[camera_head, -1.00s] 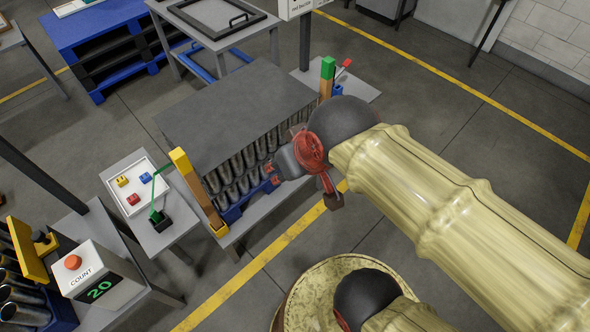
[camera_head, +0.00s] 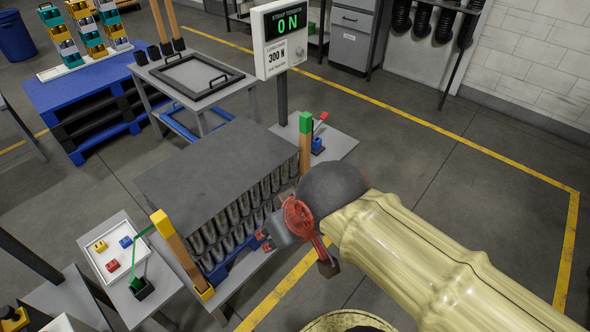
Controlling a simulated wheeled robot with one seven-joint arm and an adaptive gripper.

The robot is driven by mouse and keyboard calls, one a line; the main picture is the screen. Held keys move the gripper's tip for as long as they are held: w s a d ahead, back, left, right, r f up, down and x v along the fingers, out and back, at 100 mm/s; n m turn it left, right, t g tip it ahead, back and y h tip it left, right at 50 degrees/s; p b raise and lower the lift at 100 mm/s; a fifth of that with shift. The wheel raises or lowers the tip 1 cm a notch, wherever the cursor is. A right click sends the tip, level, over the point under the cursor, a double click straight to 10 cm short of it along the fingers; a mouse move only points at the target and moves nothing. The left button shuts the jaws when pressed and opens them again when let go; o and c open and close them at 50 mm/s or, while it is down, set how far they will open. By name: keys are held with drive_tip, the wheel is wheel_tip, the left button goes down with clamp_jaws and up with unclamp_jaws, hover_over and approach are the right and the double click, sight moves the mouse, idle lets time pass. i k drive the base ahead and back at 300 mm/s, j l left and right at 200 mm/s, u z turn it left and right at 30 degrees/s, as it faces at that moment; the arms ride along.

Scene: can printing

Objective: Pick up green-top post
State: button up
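The green-top post (camera_head: 305,146) is a wooden post with a green upper end. It stands upright at the right end of the can stack (camera_head: 235,215), beyond my gripper; its lower part is partly hidden by my arm. My gripper (camera_head: 302,250) has red links and dark fingers. It hangs in front of the stack's right part, nearer the camera than the post and apart from it. Its fingers look spread, with nothing seen between them. A similar yellow-top post (camera_head: 180,252) stands at the stack's left front corner.
A dark sheet (camera_head: 220,165) covers the cans. A side shelf (camera_head: 340,148) behind the post holds a red-handled blue tool (camera_head: 318,138). The tensioner display (camera_head: 285,38) stands behind. A white tray (camera_head: 103,262) with small coloured pieces is left. Floor at right is clear.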

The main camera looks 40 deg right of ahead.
sight(305, 118)
drive_tip(key=i+l, duration=0.15)
drive_tip(key=l, duration=0.25)
drive_tip(key=i+l+u, duration=0.15)
drive_tip(key=l, duration=0.25)
drive_tip(key=i+l, duration=0.1)
drive_tip(key=l, duration=0.25)
drive_tip(key=i+l+u, duration=0.1)
drive_tip(key=l, duration=0.35)
drive_tip(key=i+l+u, duration=0.1)
drive_tip(key=l, duration=0.3)
drive_tip(key=i+l, duration=0.25)
drive_tip(key=i, duration=0.2)
